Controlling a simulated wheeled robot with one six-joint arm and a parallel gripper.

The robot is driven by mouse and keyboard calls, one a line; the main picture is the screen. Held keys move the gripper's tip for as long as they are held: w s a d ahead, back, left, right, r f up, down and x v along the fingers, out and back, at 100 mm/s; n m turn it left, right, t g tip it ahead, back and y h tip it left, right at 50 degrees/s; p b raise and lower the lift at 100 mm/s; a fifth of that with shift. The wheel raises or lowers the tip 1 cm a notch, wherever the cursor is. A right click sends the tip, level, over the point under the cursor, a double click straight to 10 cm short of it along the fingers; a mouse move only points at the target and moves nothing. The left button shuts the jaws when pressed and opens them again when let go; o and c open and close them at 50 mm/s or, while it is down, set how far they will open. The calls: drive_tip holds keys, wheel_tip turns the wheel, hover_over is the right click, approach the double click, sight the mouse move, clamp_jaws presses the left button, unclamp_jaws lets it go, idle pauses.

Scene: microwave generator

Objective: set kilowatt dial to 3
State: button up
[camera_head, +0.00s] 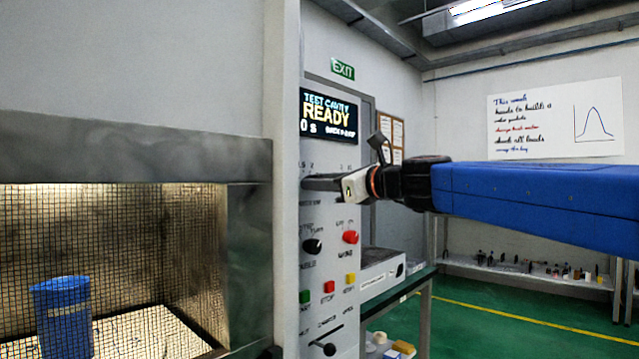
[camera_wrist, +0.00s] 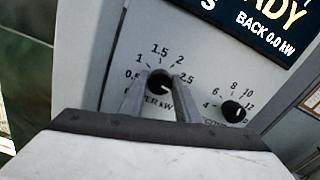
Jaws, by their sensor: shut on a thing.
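The kilowatt dial (camera_wrist: 160,80) is a small black round knob on the light grey panel, seen in the wrist view. Its scale reads 0.5, 1, 1.5, 2 and 2.5 around the top. The 3 mark is not visible near my right finger. A pale pointer mark on the knob seems to face the lower right, but it is small and partly hidden. My gripper (camera_wrist: 158,88) is shut on this dial, one finger on each side. In the head view my gripper (camera_head: 322,184) reaches the panel from the right, below the display, and covers the dial.
A second black knob (camera_wrist: 233,111) with marks 4 to 12 sits right of the dial. The display (camera_head: 328,116) above reads READY. Below are another black knob (camera_head: 312,246), a red button (camera_head: 350,237) and a lever (camera_head: 328,348). A blue container (camera_head: 62,318) stands behind mesh at left.

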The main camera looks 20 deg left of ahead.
drive_tip(key=shift+f+m, duration=0.15)
drive_tip(key=shift+m, duration=1.35)
drive_tip(key=o, duration=1)
drive_tip(key=shift+w, duration=0.1)
drive_tip(key=shift+o, duration=0.2)
drive_tip(key=shift+d, duration=0.15)
drive_tip(key=v, duration=1.7)
